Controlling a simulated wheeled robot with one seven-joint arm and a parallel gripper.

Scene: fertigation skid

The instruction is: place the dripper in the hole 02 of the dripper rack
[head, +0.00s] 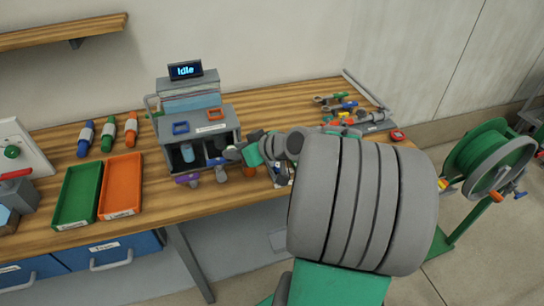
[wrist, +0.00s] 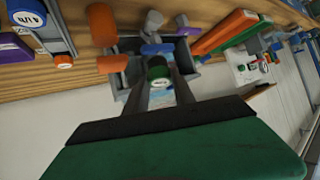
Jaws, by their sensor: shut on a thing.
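My gripper (wrist: 160,85) points away from the camera in the wrist view. Its two grey fingers are shut on a small cylindrical piece with a dark green body and black end, which I take to be the dripper (wrist: 158,68). In the head view my gripper is at the front right of the grey bench unit, largely covered by my own arm. I cannot surely make out the dripper rack or the number of any hole. Grey, blue and orange parts appear just beyond the fingers; I cannot tell whether the dripper touches them.
The grey unit (head: 202,130) has a display reading "Idle". A purple-ended part (head: 187,180) lies before it. A green tray (head: 78,195) and an orange tray (head: 121,187) are to its left. Tools (head: 340,101) lie at the back right. A hose reel (head: 490,158) stands right of the bench.

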